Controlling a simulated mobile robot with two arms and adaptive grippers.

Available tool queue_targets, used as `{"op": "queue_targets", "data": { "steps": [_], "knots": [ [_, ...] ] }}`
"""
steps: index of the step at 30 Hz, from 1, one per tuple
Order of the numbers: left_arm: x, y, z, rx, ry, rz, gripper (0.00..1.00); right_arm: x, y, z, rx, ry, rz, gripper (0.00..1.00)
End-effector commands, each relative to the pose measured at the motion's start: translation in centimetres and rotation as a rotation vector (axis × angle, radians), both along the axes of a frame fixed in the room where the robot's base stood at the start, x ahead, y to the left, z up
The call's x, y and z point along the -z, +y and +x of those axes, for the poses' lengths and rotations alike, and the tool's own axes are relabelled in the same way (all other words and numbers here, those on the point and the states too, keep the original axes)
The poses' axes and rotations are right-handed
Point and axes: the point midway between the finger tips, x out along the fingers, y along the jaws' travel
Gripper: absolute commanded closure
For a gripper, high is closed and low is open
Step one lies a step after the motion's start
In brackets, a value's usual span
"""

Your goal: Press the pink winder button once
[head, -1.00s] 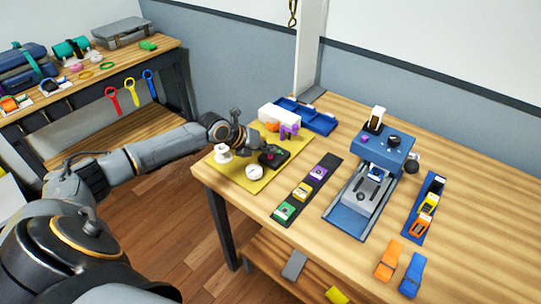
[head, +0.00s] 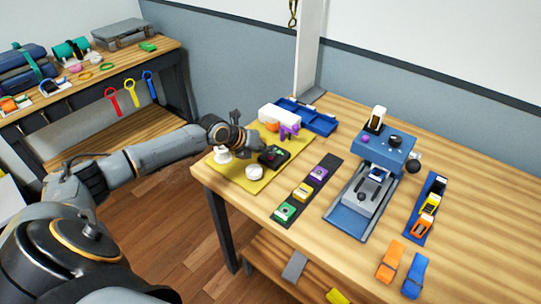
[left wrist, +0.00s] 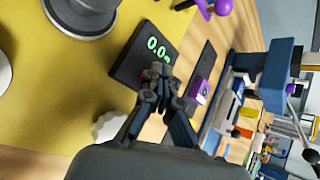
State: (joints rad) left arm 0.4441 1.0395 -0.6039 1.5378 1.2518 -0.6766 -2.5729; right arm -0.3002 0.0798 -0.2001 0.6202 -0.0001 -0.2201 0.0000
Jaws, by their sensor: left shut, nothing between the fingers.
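A black box (head: 273,158) lies on the yellow mat (head: 243,182) on the workbench. In the left wrist view this box (left wrist: 135,60) has a green display reading about "0.0". A small pinkish-red patch (left wrist: 148,74), which may be the winder button, shows on the box beside my fingertips and is partly hidden by them. My left gripper (head: 258,146) is shut and empty, with its fingers at the box; it also shows in the left wrist view (left wrist: 160,78). I cannot tell whether the tips touch the button. My right gripper is not in view.
A white round piece (head: 254,172) and a white knob-like piece (head: 222,154) are close by on the mat. A purple object (head: 289,131) and blue tray (head: 312,116) stand behind. A black strip (head: 308,190) with coloured blocks and a blue press (head: 384,150) are to the right.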

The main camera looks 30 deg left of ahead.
Motion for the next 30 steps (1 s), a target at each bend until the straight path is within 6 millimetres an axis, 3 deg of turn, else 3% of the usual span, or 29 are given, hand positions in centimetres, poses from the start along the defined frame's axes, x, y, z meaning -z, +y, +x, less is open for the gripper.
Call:
{"op": "queue_targets", "data": {
  "steps": [30],
  "knots": [
    [-2.9,0.0,0.0,0.001,0.000,0.001,1.00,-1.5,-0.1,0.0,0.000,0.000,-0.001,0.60]
  ]
}}
